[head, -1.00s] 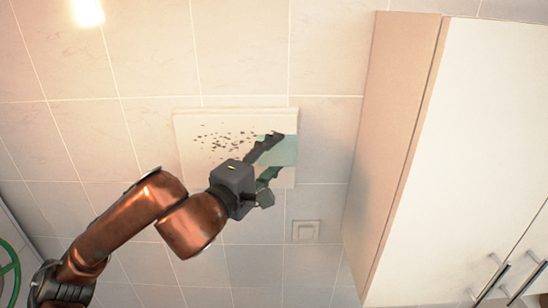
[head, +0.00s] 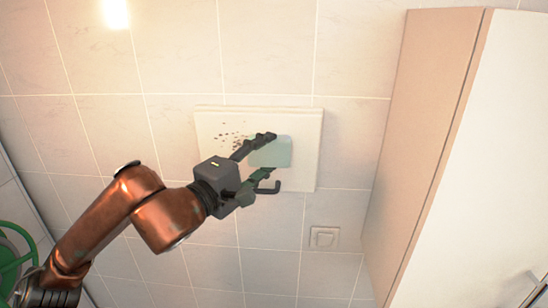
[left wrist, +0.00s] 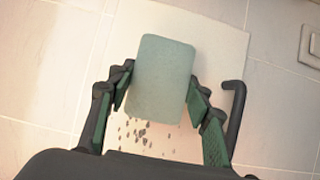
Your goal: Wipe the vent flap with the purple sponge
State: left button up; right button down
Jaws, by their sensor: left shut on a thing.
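The vent flap (head: 309,125) is a cream square panel on the tiled wall, with a cluster of dark specks on its left part. It also shows behind the fingers in the left wrist view (left wrist: 220,50). My left gripper (head: 268,155) is shut on a sponge (head: 272,153) in front of the flap's middle. The sponge looks pale grey-green, not purple. In the left wrist view the sponge (left wrist: 165,80) sits between both fingers, with specks visible just below it. I cannot tell whether it touches the flap. My right gripper is out of view.
A dark hooked handle (head: 270,189) stands at the flap's lower edge, close to my lower finger. A wall switch (head: 323,238) is below right. A tall cabinet (head: 425,130) stands at right. A green wheel (head: 12,255) is at the lower left edge.

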aim_at(250, 155)
pick_arm(q)
jog(key=shift+a+f+b, duration=0.1)
jog(key=shift+a+b, duration=0.25)
jog(key=shift+a, duration=1.4)
jog(key=shift+w+a+b, duration=0.1)
jog(key=shift+a+b, duration=0.25)
jog(key=shift+a, duration=0.35)
jog(key=shift+w+a+b, duration=0.15)
jog(key=shift+a+b, duration=0.8)
jog(key=shift+a, duration=3.25)
jog(key=shift+r+p, duration=0.45)
jog(key=shift+r, duration=0.35)
jog(key=shift+s+d+f, duration=0.1)
jog(key=shift+s+d, duration=0.05)
jog(key=shift+d, duration=3.25)
jog(key=shift+s+d+f, duration=0.1)
jog(key=shift+d, duration=3.25)
jog(key=shift+s+d+b, duration=0.2)
jog(key=shift+d+b, duration=0.25)
jog(key=shift+d, duration=2.85)
jog(key=shift+w, duration=0.1)
jog(key=shift+w+a+b, duration=0.2)
jog(key=shift+a+b, duration=0.35)
jog(key=shift+a, duration=1.6)
jog(key=a, duration=0.6)
jog(key=shift+a+b, duration=0.15)
jog(key=shift+b, duration=0.25)
